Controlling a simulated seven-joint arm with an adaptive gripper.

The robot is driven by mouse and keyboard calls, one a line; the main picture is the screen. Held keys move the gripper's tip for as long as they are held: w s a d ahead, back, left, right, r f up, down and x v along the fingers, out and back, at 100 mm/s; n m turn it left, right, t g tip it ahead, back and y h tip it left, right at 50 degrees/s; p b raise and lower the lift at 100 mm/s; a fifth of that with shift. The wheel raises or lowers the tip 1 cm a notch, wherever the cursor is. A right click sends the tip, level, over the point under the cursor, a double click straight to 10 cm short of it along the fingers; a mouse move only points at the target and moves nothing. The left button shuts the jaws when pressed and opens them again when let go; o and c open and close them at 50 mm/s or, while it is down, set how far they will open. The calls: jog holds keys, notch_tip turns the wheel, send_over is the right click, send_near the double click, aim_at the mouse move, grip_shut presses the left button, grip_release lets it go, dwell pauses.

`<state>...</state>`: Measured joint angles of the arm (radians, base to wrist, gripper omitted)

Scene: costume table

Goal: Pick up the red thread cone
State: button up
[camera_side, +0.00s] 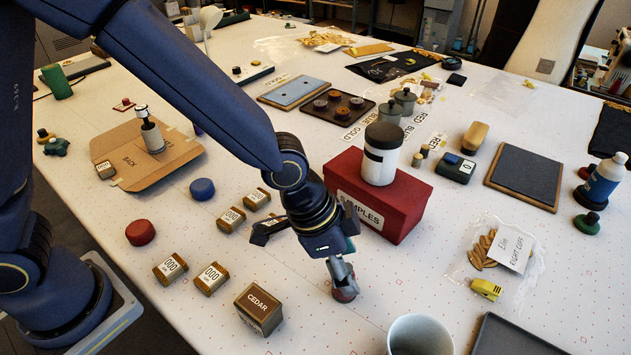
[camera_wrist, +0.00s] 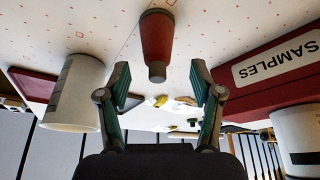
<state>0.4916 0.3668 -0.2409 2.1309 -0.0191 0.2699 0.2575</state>
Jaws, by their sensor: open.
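The red thread cone (camera_wrist: 156,42) shows in the wrist view, just beyond my fingertips and centred between them. Its dark narrow end points towards my gripper (camera_wrist: 160,85), whose two fingers are spread apart with clear gaps on both sides of the cone. In the side view my gripper (camera_side: 341,268) is low over the table, in front of the red samples box. Only a bit of the red cone (camera_side: 346,295) shows there, at and below the fingertips; the fingers hide the rest. I see no contact between fingers and cone.
The red samples box (camera_side: 408,207) carries a white jar (camera_side: 381,165) close behind my gripper. A cedar block (camera_side: 258,309) stands to the left, and a pale cup (camera_side: 420,340) to the front right. Small numbered blocks (camera_side: 210,278) lie further left. Bare table surrounds the cone.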

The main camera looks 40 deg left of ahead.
jog(key=x, duration=0.4)
jog(key=shift+s+a, duration=0.1)
jog(key=shift+s, duration=0.1)
jog(key=c, duration=1.2)
